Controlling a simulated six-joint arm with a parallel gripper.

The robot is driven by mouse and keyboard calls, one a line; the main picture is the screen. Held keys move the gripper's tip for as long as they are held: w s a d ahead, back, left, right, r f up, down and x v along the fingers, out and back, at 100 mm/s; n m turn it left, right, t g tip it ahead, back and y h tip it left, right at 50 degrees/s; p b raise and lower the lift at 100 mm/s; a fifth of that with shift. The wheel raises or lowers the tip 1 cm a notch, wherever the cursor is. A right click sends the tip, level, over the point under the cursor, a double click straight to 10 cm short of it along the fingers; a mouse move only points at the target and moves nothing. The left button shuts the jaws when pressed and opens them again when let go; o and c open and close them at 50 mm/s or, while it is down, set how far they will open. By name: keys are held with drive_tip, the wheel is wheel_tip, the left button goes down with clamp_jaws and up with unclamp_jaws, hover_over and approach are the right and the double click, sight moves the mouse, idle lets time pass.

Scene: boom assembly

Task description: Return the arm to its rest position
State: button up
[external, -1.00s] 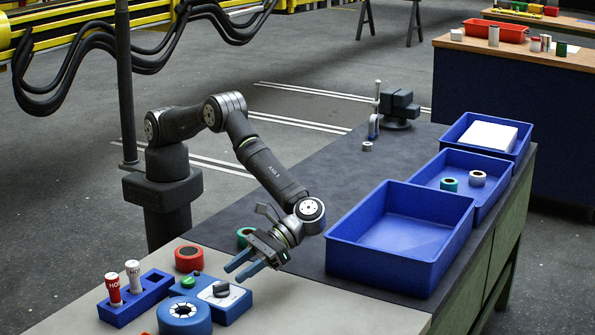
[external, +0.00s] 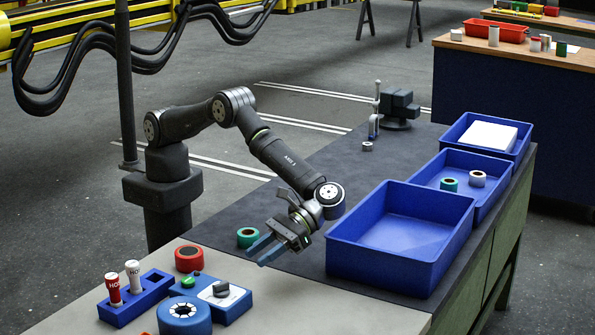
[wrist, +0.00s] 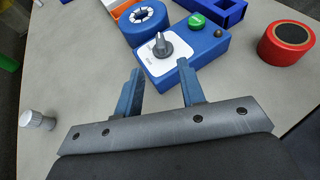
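My gripper (external: 262,250) is open and empty, with its blue fingers apart, above the edge between the dark mat and the light bench top. In the wrist view my gripper (wrist: 160,85) shows a clear gap between the fingers, with nothing in it.
A blue control box (external: 232,302) with a knob, a blue roll (external: 185,318), a red roll (external: 189,259) and a blue holder (external: 150,292) with two cylinders stand at front left. Another blue bin (external: 440,162) holds two rolls. A clamp (external: 376,112) stands at the back.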

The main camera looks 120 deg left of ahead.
sight(223, 281)
drive_tip(key=x, duration=1)
drive_tip(key=shift+s+d+f, duration=0.1)
drive_tip(key=shift+d+f, duration=0.1)
drive_tip(key=shift+r+n+t, duration=0.1)
drive_tip(key=shift+n+t, duration=0.3)
drive_tip(key=shift+t, duration=0.1)
drive_tip(key=shift+s+a+n+t+h, duration=0.15)
drive_tip(key=shift+n+t+h, duration=0.1)
drive_tip(key=shift+n+t, duration=0.95)
drive_tip(key=shift+s+d+n+t+h, duration=0.1)
drive_tip(key=shift+s+n+t+h, duration=0.15)
drive_tip(key=shift+n+t, duration=0.9)
drive_tip(key=d+r+v, duration=0.1)
drive_tip(key=r+v, duration=0.1)
drive_tip(key=v, duration=1.6)
drive_tip(key=shift+a+r, duration=0.2)
drive_tip(key=shift+a, duration=0.1)
